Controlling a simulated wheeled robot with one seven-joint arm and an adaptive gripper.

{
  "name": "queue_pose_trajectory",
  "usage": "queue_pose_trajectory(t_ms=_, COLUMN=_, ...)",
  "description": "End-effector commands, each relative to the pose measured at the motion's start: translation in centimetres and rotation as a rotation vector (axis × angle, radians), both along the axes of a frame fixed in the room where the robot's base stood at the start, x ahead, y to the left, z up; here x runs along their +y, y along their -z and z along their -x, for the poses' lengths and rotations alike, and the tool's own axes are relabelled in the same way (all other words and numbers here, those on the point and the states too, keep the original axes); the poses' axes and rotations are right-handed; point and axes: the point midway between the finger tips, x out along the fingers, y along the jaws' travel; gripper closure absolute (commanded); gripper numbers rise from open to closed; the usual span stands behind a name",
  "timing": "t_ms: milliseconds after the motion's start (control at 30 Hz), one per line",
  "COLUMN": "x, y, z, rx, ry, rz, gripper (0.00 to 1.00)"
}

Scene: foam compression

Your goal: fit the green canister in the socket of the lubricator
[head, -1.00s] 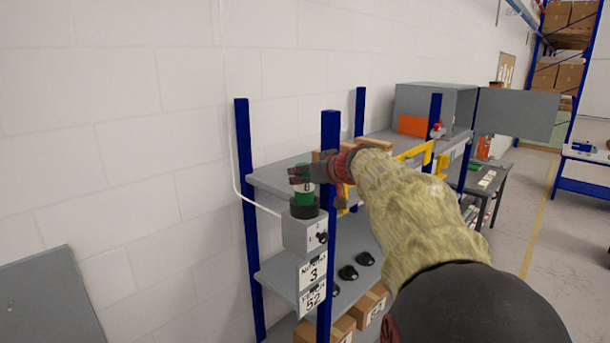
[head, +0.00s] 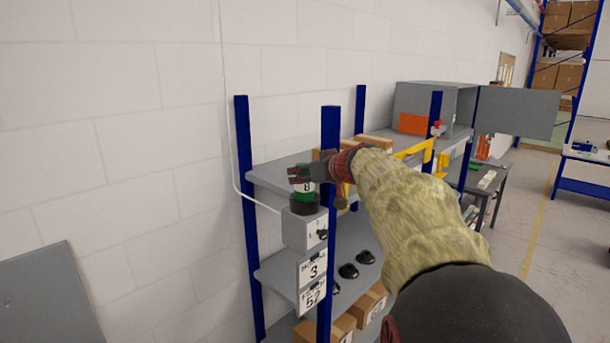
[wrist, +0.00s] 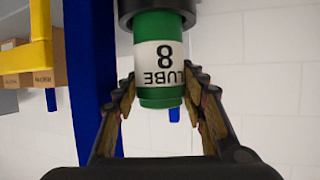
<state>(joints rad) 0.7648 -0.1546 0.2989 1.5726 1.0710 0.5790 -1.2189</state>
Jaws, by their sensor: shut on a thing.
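The green canister (head: 303,188) has a white label reading LUBE 8. It stands upright in the black round socket (head: 303,206) on top of the grey lubricator box (head: 303,231). In the wrist view the canister (wrist: 160,60) appears upside down, with its lower end inside the black socket ring (wrist: 125,12). How deep it sits is hidden by the ring. My gripper (head: 301,176) is shut on the canister's top end, coming from the right. In the wrist view the gripper's fingers (wrist: 158,92) lie on both sides of the canister's free end.
A blue shelf post (head: 329,190) stands close to the right of the lubricator, near my gripper. The white wall (head: 130,130) is to the left. Shelves hold cardboard boxes (head: 370,303) and black round parts (head: 348,271). A grey cabinet (head: 455,105) with an open door is behind.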

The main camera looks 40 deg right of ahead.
Motion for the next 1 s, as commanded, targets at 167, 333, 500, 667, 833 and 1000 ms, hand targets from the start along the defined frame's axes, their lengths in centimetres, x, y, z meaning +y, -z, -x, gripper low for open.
queue_pose_trajectory(t_ms=167, x=0.01, y=0.25, z=-0.01, rx=-0.001, ry=0.0, rz=0.0, gripper=0.9)
queue_pose_trajectory(t_ms=333, x=0.0, y=0.49, z=0.0, rx=-0.001, ry=0.0, rz=0.001, gripper=0.9)
queue_pose_trajectory(t_ms=500, x=0.01, y=0.72, z=0.0, rx=-0.001, ry=0.0, rz=0.001, gripper=0.9)
queue_pose_trajectory(t_ms=667, x=0.0, y=0.94, z=0.0, rx=-0.001, ry=0.0, rz=0.001, gripper=0.9)
queue_pose_trajectory(t_ms=833, x=0.01, y=0.95, z=0.0, rx=-0.001, ry=0.0, rz=0.0, gripper=0.53)
queue_pose_trajectory(t_ms=1000, x=0.0, y=0.96, z=0.0, rx=-0.001, ry=0.0, rz=0.0, gripper=0.44)
